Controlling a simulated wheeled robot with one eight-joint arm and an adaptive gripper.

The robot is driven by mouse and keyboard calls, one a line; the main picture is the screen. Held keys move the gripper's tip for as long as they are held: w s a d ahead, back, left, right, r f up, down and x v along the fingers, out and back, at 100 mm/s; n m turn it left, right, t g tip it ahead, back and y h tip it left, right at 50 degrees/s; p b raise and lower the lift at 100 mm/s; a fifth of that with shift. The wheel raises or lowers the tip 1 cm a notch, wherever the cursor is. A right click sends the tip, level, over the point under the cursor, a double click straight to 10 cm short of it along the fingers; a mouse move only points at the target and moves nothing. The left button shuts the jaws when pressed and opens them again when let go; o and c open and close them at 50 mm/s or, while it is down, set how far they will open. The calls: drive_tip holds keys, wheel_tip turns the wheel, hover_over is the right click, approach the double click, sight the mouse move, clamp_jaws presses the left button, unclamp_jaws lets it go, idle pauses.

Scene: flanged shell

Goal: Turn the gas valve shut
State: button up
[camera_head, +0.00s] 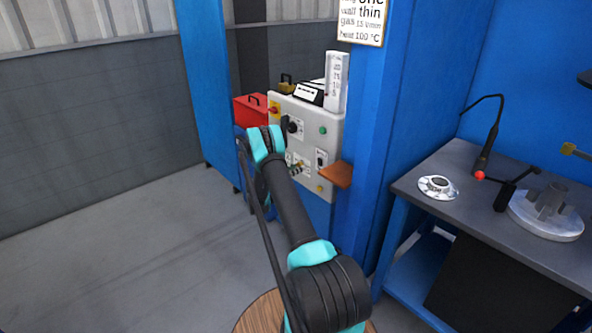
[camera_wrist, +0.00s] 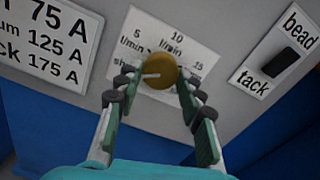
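A bead/tack switch (camera_wrist: 286,62) and a current label (camera_wrist: 48,40) flank the valve label. In the head view, a brown ledge (camera_head: 337,174) juts from the panel's right side, by a blue post (camera_head: 362,120). A workbench (camera_head: 425,170) stands right; the floor left is clear.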

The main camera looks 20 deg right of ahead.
drive_tip(key=o, duration=0.4)
drive_tip(key=shift+c, duration=0.2)
drive_tip(key=v, duration=1.2)
drive_tip(key=shift+r, duration=0.1)
